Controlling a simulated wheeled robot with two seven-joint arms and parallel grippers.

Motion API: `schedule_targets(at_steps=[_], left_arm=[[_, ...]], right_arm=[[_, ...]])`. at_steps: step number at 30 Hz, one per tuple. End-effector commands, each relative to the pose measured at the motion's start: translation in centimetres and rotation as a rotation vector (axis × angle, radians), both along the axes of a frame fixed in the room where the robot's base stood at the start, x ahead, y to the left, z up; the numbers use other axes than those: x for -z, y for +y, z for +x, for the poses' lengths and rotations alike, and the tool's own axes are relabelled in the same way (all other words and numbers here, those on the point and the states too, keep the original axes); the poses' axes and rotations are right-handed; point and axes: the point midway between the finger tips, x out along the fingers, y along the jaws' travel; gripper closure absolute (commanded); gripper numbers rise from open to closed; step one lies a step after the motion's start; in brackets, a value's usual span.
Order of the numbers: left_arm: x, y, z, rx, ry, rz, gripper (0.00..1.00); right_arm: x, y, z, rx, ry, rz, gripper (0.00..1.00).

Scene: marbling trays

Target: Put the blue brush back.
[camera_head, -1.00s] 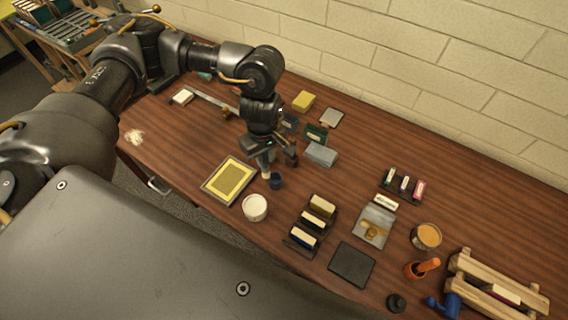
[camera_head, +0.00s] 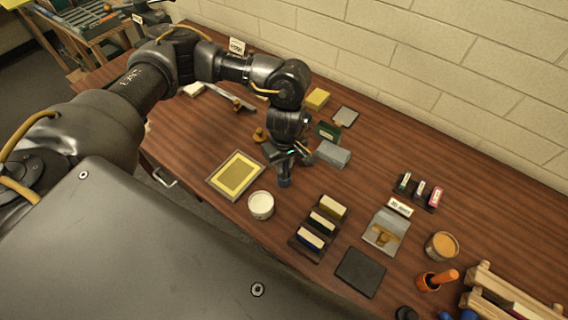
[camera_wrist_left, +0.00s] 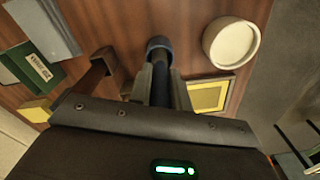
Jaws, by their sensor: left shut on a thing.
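My left gripper (camera_head: 285,158) points down over the table and is shut on a dark, slim handle, which I take to be the blue brush (camera_wrist_left: 161,88). The handle shows between the fingers in the left wrist view. At its far end is a dark blue cup-like piece (camera_wrist_left: 159,43), also under the fingers in the head view (camera_head: 285,182). The handle's end appears to be at or in this piece; its depth is hidden. My right gripper is not in view.
A white tub (camera_head: 261,205) and a yellow framed tray (camera_head: 237,176) stand close by. A grey block (camera_head: 333,154) and a green card box (camera_head: 327,131) are behind. A block rack (camera_head: 319,225) and an orange brush cup (camera_head: 436,280) stand to the right.

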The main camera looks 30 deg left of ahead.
Motion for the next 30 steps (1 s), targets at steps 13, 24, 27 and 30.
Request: schedule_targets(at_steps=[13, 24, 27, 30], left_arm=[[0.6, 0.0, 0.0, 0.0, 0.001, 0.001, 0.67], [0.4, 0.0, 0.0, 0.0, 0.001, 0.001, 0.6], [-0.4, 0.0, 0.0, 0.0, 0.001, 0.001, 0.6], [-1.3, 0.0, 0.1, 0.003, -0.005, -0.001, 0.6]], right_arm=[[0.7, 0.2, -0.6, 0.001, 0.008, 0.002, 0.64], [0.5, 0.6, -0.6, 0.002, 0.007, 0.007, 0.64], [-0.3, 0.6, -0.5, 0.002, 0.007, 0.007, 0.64], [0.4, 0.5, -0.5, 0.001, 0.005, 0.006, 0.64]])
